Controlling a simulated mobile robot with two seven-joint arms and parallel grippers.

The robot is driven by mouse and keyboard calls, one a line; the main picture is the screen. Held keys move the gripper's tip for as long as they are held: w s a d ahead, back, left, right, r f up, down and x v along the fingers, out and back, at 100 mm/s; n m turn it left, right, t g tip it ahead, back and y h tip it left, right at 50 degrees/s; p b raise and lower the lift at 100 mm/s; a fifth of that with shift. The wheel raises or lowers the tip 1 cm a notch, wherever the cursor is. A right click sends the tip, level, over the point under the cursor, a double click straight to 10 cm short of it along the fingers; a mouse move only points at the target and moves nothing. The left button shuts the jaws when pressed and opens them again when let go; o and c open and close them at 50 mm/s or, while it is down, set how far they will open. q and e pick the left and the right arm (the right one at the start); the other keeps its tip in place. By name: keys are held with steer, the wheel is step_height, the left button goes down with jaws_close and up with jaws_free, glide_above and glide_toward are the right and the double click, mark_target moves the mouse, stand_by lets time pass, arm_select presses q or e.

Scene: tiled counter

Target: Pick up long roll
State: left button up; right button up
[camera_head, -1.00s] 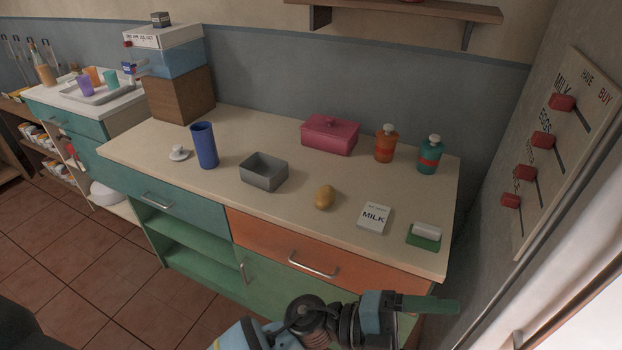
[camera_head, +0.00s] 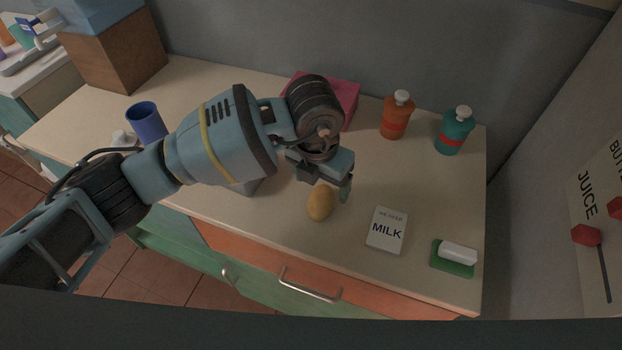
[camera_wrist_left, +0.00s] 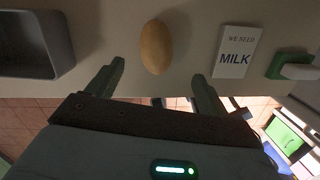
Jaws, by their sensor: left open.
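The long roll (camera_head: 321,203) is a golden-brown oval lying on the counter, left of the milk card. My left gripper (camera_head: 326,179) is open and empty, above the counter just behind the roll in the head view. In the left wrist view the roll (camera_wrist_left: 156,47) lies ahead of the gap between the two open fingers (camera_wrist_left: 158,75), roughly centred between them and apart from them. My right gripper is not in view.
The white milk card (camera_head: 387,230) and a green block with a white top (camera_head: 455,257) lie to the right. A grey open box (camera_wrist_left: 25,45) is left of the roll. Orange (camera_head: 395,116) and teal (camera_head: 454,131) bottles and a pink box (camera_head: 347,94) stand behind.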

mark_target(321, 197)
arm_select(q)
steer(key=shift+w+a+r, duration=0.15)
steer(key=shift+w+a, duration=0.05)
steer(key=shift+s, duration=0.25)
steer(key=shift+d+f, duration=0.1)
steer(key=shift+f, duration=0.8)
steer(key=shift+w+f, duration=0.1)
steer(key=shift+f, duration=0.25)
steer(key=shift+w+f, duration=0.1)
steer(key=shift+f, duration=0.05)
steer(key=f, duration=0.3)
steer(key=w+f, duration=0.1)
steer(key=shift+d+f, duration=0.15)
steer(key=shift+f, duration=0.25)
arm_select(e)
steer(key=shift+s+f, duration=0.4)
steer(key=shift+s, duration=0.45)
